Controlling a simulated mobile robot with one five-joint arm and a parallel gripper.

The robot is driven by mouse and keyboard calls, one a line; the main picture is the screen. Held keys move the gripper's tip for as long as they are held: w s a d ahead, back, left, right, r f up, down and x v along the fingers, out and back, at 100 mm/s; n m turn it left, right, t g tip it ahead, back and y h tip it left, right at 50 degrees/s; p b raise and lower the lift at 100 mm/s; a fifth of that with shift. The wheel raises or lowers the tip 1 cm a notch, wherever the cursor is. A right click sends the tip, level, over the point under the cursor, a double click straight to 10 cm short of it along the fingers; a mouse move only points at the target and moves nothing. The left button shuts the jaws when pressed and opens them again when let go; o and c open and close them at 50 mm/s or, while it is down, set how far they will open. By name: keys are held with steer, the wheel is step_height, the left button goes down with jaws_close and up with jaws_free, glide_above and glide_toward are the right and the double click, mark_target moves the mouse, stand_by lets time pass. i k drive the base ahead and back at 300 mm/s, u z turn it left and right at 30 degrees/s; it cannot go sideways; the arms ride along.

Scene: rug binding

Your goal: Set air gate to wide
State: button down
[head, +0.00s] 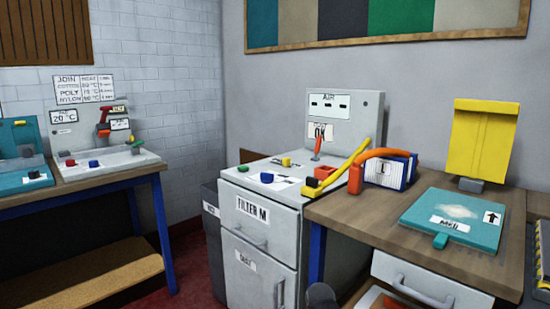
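A grey machine cabinet (262,222) stands in the middle of the view. Its upright back panel (368,110) carries a white plate (328,106) marked AIR with several small dark marks. Below it is a smaller label (320,132), too small to read surely. A red-handled lever (318,146) stands upright in front of that label. No part is plainly labelled as the air gate, and its setting cannot be read. My gripper is not in view.
A yellow arm (342,170) and an orange hose (380,153) cross the cabinet's right side. A wooden bench (365,215) with a teal box (455,218) and yellow panel (482,140) adjoins it. A left bench (105,178) stands apart. Red floor (185,270) shows between.

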mark_target(286, 160)
steer(key=u, duration=0.55)
steer(key=i, duration=1.25)
steer(key=u, duration=0.25)
